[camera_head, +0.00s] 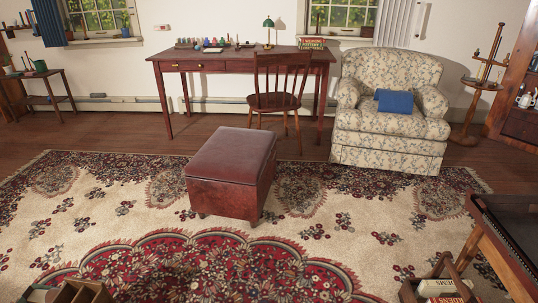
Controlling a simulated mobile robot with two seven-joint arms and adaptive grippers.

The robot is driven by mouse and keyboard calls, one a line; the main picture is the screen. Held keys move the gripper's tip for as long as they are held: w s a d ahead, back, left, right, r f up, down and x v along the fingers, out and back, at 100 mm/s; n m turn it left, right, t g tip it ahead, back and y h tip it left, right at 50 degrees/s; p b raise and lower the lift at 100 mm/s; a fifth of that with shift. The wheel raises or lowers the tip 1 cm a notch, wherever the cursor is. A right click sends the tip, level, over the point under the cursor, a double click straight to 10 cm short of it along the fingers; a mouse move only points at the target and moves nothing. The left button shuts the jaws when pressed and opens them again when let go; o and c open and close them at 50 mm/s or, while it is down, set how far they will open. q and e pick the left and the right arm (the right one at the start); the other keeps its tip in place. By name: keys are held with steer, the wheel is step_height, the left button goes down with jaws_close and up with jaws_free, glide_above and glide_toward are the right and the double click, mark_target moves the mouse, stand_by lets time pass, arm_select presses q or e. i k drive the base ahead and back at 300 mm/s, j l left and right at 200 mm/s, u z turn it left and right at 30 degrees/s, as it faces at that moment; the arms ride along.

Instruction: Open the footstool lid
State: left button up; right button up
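A dark red leather footstool (222,190) stands on the patterned rug near the middle of the view. Its padded lid (234,155) lies flat and closed on the box, with a seam line around it just under the top. The footstool stands on short feet, and nothing lies on the lid. Neither of my grippers shows in the head view.
A floral armchair (390,143) with a blue cloth (394,101) stands behind right. A wooden chair (280,100) and desk (230,67) are behind. A dark-topped table (510,225) and crate (440,290) are at lower right. Open rug (130,200) lies left and in front.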

mark_target(237, 155)
steer(key=i+l, duration=0.1)
steer(key=l, duration=0.2)
steer(key=i+l+u, duration=0.15)
steer(key=l, duration=0.15)
steer(key=i+l, duration=0.1)
steer(key=l, duration=0.25)
steer(key=i+l+u, duration=0.15)
steer(key=l, duration=0.15)
